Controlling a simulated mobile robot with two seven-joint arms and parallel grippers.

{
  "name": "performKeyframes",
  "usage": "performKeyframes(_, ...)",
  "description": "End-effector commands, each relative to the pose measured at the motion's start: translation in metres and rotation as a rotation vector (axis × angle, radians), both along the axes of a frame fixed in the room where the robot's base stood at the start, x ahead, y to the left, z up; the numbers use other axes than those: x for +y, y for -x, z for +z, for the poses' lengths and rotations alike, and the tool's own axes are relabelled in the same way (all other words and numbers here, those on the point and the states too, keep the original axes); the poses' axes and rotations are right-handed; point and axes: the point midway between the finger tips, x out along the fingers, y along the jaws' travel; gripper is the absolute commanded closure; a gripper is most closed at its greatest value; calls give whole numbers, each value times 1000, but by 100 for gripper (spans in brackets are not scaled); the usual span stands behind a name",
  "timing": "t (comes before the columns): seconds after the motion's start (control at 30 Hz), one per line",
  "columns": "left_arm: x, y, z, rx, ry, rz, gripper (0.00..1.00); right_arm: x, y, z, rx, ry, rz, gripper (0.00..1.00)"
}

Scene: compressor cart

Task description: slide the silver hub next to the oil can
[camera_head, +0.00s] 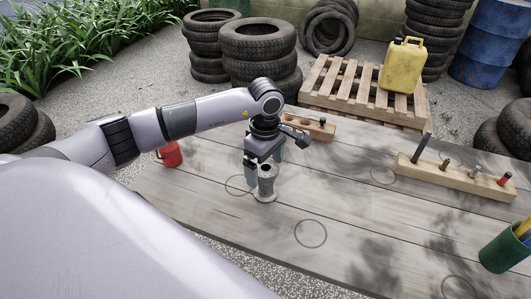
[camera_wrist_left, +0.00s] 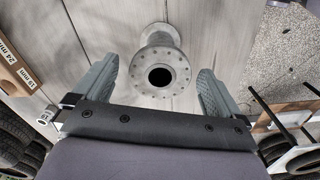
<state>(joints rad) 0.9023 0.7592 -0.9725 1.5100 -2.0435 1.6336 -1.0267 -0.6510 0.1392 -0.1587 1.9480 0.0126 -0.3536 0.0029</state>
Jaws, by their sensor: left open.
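The silver hub (camera_head: 265,188) is a flanged metal spool that stands upright on the grey plank table. In the left wrist view the hub (camera_wrist_left: 160,76) shows its round flange, ringed with small holes, and a dark bore. My left gripper (camera_head: 264,168) is open and points down at the hub. In the wrist view its two fingers stand on either side of the hub, with gaps visible. A small red can with a handle (camera_head: 171,154), which looks like the oil can, stands at the table's left, partly behind my left arm. My right gripper is not in view.
A wooden block with holes (camera_head: 310,126) lies behind the gripper. A long wooden rack with several upright pieces (camera_head: 455,178) is at the right. A green cup (camera_head: 503,252) stands at the right front. Thin circles mark the table. The middle front is clear.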

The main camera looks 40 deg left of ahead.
Motion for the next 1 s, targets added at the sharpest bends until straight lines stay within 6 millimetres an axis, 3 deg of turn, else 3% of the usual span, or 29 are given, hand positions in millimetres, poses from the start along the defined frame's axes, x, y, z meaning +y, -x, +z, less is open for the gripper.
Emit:
performKeyframes(0.2, -1, 0, -24, 2, 1, -2, 1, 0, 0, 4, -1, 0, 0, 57)
performKeyframes(0.57, 0, 0, -30, 0, 1, -1, 1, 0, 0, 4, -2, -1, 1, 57)
performKeyframes(0.67, 0, 0, -29, 0, 1, -1, 27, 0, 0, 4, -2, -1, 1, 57)
performKeyframes(0.8, 0, 0, -29, 0, 1, -1, 73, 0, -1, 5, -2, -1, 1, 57)
performKeyframes(0.83, 0, 0, -29, 0, 1, -1, 78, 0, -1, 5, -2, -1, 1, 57)
performKeyframes(1.0, 0, 0, -29, 0, 0, 0, 78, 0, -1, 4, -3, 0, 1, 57)
